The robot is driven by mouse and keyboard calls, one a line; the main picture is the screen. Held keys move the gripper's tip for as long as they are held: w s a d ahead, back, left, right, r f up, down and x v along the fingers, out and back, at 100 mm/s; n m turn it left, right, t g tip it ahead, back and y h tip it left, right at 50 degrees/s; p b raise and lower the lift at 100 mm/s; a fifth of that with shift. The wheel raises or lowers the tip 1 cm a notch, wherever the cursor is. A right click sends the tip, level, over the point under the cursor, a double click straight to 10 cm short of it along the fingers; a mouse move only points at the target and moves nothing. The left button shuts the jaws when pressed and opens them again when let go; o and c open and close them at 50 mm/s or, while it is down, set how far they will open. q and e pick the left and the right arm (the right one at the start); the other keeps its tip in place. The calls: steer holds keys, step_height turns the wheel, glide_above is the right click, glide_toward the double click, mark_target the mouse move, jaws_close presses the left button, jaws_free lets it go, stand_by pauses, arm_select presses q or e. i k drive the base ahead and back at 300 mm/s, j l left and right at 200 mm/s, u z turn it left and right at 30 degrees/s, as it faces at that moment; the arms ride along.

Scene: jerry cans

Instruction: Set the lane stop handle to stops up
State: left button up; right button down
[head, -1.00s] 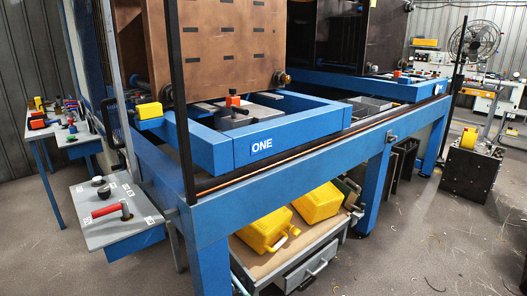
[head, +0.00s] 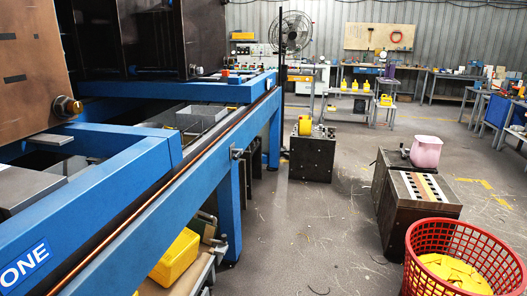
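The lane stop handle is not in the head view now. A second earlier, a red-gripped handle showed on a grey panel at the lower left, but I cannot confirm its label. The blue machine frame (head: 195,172) marked ONE runs along the left side of the view. Neither my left gripper nor my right gripper is in view.
A red basket (head: 466,235) with yellow pieces stands at the lower right. Behind it are a dark block (head: 418,200) and a pink bucket (head: 426,151). The floor (head: 300,235) between is mostly clear.

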mark_target(238, 153)
steer(key=i+l, duration=0.1)
steer(key=i, duration=0.45)
steer(key=i+l, duration=0.1)
steer(key=i, duration=0.5)
steer(key=i+l+u, duration=0.15)
steer(key=i+u, duration=0.3)
steer(key=i+l+u, duration=0.25)
steer(key=u, duration=0.2)
steer(key=i+l+u, duration=0.55)
steer(key=l, duration=0.2)
steer(key=i+l+u, duration=0.25)
steer(key=l, duration=0.35)
steer(key=i, duration=0.05)
